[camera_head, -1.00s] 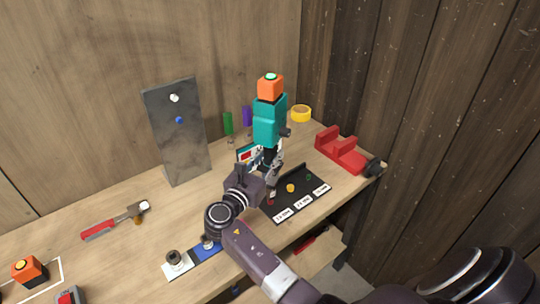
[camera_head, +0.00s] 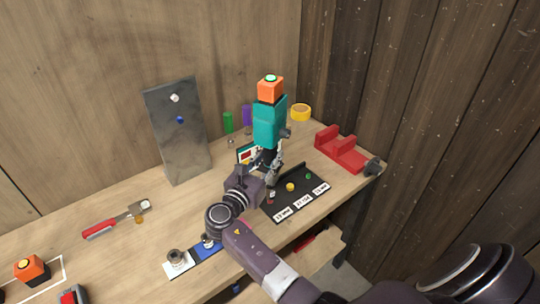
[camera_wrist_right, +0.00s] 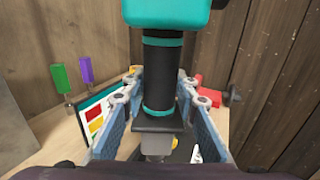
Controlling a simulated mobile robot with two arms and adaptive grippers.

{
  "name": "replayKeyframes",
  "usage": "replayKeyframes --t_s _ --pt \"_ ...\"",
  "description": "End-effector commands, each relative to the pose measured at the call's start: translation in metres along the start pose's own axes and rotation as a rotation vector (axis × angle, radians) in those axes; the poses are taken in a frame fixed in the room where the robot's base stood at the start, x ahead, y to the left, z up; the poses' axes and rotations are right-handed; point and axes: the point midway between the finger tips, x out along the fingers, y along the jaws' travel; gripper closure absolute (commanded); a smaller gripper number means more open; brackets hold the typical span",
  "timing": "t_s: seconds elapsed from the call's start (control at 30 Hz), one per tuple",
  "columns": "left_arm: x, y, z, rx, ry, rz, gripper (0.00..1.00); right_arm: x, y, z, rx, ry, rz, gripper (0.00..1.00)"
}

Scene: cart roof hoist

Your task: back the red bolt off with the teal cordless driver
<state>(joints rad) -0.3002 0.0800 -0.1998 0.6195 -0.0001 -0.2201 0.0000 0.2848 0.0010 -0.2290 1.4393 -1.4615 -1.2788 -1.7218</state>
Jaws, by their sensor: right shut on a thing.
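The teal cordless driver (camera_head: 268,122) stands upright over the bench with its orange battery (camera_head: 270,89) on top. My right gripper (camera_head: 267,163) is shut on the black grip of the driver. In the right wrist view the gripper's two blue fingers (camera_wrist_right: 160,88) flank that black grip (camera_wrist_right: 160,70), below the teal body (camera_wrist_right: 168,11). A grey part (camera_wrist_right: 155,143) shows under the grip. A grey upright plate (camera_head: 176,145) carries a pale bolt (camera_head: 174,98) and a blue bolt (camera_head: 180,119). I see no red bolt on it. My left gripper is not in view.
A black labelled tray (camera_head: 281,211) with small coloured pieces lies beside the gripper. A red cradle (camera_head: 340,152) and yellow tape roll (camera_head: 300,112) are at the right. A red-handled hammer (camera_head: 101,229) lies at the left, near clear bench.

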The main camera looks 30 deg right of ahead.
Motion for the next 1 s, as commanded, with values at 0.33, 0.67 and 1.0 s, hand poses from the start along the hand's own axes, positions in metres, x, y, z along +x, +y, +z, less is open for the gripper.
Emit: replayKeyframes --t_s 0.33,0.67,1.0 --pt "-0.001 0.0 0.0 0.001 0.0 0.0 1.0 0.001 0.001 0.004 0.002 -0.008 0.001 1.0" --pt "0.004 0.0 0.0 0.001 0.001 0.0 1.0 0.001 0.001 -0.004 0.001 -0.008 0.0 1.0" --pt "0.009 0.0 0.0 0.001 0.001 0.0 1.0 0.001 0.001 -0.012 0.001 -0.008 0.001 1.0"
